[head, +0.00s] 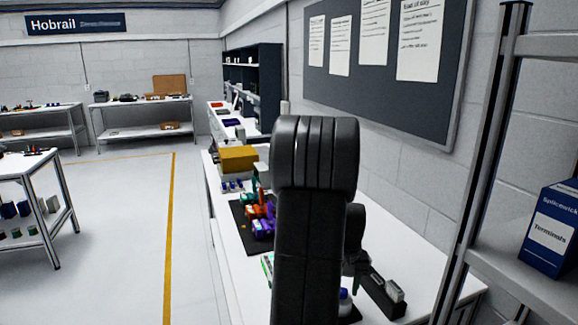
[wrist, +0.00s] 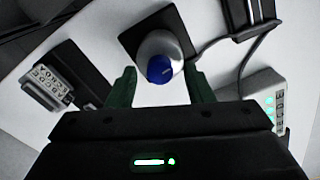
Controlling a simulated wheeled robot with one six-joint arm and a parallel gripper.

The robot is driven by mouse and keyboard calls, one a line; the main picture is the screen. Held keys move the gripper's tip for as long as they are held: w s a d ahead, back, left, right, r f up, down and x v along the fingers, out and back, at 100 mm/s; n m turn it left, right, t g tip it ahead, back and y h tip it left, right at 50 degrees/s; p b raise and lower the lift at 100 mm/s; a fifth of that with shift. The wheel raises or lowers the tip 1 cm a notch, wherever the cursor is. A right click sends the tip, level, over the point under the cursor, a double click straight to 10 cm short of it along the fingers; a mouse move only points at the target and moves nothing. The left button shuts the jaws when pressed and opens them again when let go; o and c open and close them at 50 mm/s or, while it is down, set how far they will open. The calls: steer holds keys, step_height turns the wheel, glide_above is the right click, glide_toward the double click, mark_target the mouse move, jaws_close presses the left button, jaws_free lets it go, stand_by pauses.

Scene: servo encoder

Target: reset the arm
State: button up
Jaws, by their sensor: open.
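My gripper (wrist: 161,80) is open in the wrist view, with its two green fingers spread apart. A white rounded object with a blue top (wrist: 160,69) sits on a dark square pad (wrist: 133,41) just beyond and between the fingertips. I cannot tell whether either finger touches it. The blue-topped object also shows low in the head view (head: 345,295), partly hidden by my arm. My black arm (head: 315,200) stands upright in the middle of the head view and hides part of the bench. No separate object named by the task shows.
A white bench (head: 425,255) runs along the wall. It holds a yellow box (head: 238,158) and a dark mat (head: 243,232) with orange and purple parts. A dark device (wrist: 75,75) and a light device with green lights (wrist: 255,105) flank the pad. A shelf rack (head: 485,130) stands at right.

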steer(key=shift+n, duration=1.4)
